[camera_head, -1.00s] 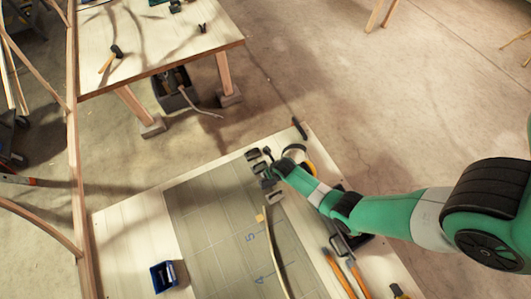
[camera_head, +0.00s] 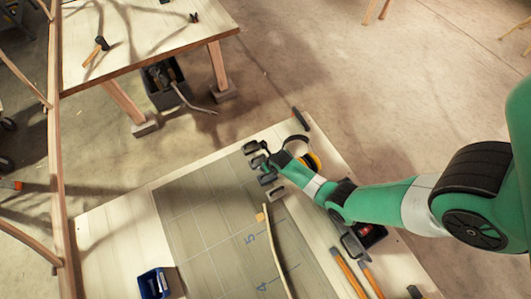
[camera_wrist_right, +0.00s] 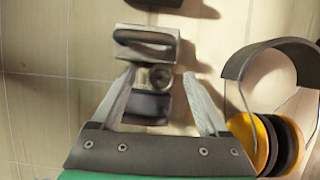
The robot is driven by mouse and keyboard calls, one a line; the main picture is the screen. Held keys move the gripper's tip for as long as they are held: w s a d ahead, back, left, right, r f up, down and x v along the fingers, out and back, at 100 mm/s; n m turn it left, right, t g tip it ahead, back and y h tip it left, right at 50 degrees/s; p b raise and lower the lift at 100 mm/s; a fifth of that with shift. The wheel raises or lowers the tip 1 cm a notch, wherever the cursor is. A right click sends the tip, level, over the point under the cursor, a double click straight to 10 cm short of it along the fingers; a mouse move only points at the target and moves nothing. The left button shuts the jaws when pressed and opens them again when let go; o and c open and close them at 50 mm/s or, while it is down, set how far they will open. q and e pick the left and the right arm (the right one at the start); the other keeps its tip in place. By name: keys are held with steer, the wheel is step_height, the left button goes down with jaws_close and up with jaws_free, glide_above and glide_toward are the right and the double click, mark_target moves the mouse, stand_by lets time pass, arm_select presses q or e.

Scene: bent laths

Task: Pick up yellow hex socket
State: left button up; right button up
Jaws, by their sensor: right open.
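I cannot make out a yellow hex socket for certain in any view. A small yellow-tan piece (camera_head: 261,217) lies beside the bent lath in the head view, too small to identify. My right gripper (camera_head: 262,158) is over the far end of the near table. In the right wrist view its fingers (camera_wrist_right: 160,76) are apart, on either side of a dark and grey object (camera_wrist_right: 149,106) with a round opening. I cannot tell whether they touch it. A grey, dark-slotted block (camera_wrist_right: 146,42) lies just beyond the fingertips. My left gripper is not in view.
Yellow-and-black earmuffs (camera_wrist_right: 270,140) lie close to the right finger. A bent lath (camera_head: 279,250) runs along the grey board (camera_head: 205,235). A blue bin (camera_head: 153,283) stands at the left, and orange-handled tools (camera_head: 352,274) lie at the right.

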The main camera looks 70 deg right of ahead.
jaws_close()
steer(key=shift+r, duration=0.1)
stand_by(0.3)
step_height(320, 180, up, 10)
steer(key=p, duration=0.9)
